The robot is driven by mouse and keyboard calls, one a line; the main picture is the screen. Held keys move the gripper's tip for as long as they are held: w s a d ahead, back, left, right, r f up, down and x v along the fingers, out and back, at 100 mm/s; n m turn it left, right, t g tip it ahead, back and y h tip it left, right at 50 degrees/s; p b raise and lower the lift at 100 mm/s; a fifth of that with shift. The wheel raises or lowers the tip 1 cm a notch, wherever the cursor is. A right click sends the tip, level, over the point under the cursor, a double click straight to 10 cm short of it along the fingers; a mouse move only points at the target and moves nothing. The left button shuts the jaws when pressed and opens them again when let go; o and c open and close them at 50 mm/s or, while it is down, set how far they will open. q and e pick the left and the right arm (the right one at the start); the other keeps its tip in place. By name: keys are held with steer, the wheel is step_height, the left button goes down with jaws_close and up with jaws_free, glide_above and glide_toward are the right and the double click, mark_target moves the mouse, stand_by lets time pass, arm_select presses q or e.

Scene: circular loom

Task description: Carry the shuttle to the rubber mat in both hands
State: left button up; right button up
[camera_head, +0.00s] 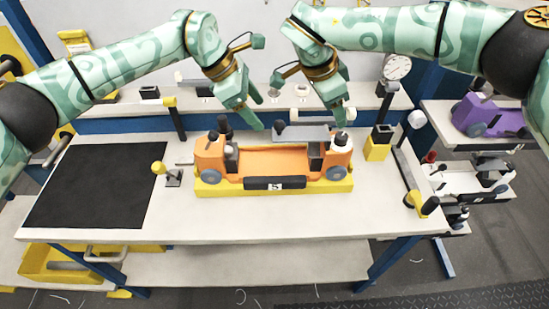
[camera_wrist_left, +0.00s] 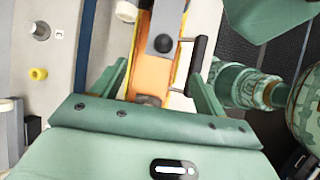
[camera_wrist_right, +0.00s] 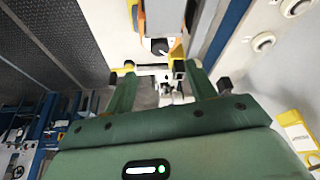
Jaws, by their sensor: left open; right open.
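The shuttle (camera_head: 275,160) is a long orange body with grey wheels, dark posts and a black front plate marked 5. It sits level in a yellow cradle (camera_head: 215,190) on the white table. The black rubber mat (camera_head: 95,187) lies flat and bare at the table's left. My left gripper (camera_head: 258,113) is open and empty above the shuttle's left half; the orange body (camera_wrist_left: 153,76) shows between its fingers in the left wrist view. My right gripper (camera_head: 341,116) is open and empty above the right end; part of the shuttle (camera_wrist_right: 176,51) shows beyond its fingers in the right wrist view.
A small yellow-knobbed lever (camera_head: 172,178) stands between mat and cradle. A yellow block (camera_head: 378,148) with a black top stands right of the shuttle. A rail (camera_head: 408,175) runs along the table's right side. A purple shuttle-like body (camera_head: 490,115) is on a shelf at right.

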mark_target(276, 133)
arm_select(q)
steer(key=x, duration=0.9)
steer(key=shift+d+f, duration=0.2)
steer(key=shift+f, duration=0.15)
arm_select(e)
steer(key=x, duration=1)
arm_select(q)
steer(key=c, duration=1.2)
arm_select(e)
steer(key=c, duration=1.2)
arm_select(q)
steer(key=c, duration=0.4)
arm_select(e)
jaws_close()
